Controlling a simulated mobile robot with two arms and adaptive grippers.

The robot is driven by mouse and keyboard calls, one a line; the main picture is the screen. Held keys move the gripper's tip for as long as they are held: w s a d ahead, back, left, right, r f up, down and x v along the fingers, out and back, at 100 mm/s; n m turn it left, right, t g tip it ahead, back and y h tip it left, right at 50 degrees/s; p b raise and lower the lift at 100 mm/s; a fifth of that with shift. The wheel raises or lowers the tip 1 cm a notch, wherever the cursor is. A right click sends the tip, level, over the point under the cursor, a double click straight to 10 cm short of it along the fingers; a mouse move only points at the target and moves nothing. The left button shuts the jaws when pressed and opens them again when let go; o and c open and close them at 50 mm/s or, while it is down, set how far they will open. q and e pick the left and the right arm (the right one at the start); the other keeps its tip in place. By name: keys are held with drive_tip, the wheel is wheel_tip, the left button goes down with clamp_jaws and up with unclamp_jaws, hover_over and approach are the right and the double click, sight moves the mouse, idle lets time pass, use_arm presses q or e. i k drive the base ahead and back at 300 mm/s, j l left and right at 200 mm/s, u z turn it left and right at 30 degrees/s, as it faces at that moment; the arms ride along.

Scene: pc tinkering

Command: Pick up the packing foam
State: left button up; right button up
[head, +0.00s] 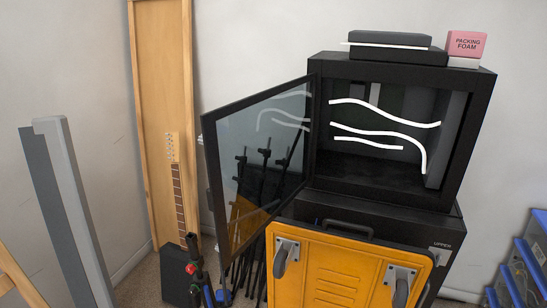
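The packing foam (466,44) is a pink block with dark lettering "PACKING FOAM" on its front. It sits on a whitish block (464,62) at the right end of the top of a black cabinet (400,66). A flat black box (389,52) with a white strip lies to its left on the same top. Neither of my grippers shows in the head view.
The cabinet's glass door (262,165) stands swung open to the left. White curved strips (385,108) show at its open front. Blue bins (525,255) are at right, a grey post (75,205) at left.

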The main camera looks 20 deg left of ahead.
sight(467, 44)
drive_tip(key=i+j+z, duration=0.15)
drive_tip(key=j+z, duration=0.3)
drive_tip(key=j, duration=1.1)
drive_tip(key=k+j+z, duration=0.1)
drive_tip(key=j+z, duration=0.35)
drive_tip(key=j, duration=1.05)
drive_tip(key=l+u, duration=0.1)
drive_tip(key=u, duration=0.3)
drive_tip(key=l+u, duration=0.15)
drive_tip(key=u, duration=0.3)
drive_tip(key=l+u, duration=0.1)
drive_tip(key=u, duration=0.3)
drive_tip(key=l+u, duration=0.15)
drive_tip(key=l, duration=0.25)
drive_tip(key=k+l+u, duration=0.2)
drive_tip(key=l, duration=0.2)
drive_tip(key=l+u, duration=0.15)
drive_tip(key=l, duration=0.3)
drive_tip(key=l+u, duration=0.2)
drive_tip(key=l, duration=0.2)
drive_tip(key=k+l+u, duration=0.15)
drive_tip(key=l, duration=0.2)
drive_tip(key=k+l+u, duration=0.2)
drive_tip(key=l, duration=0.15)
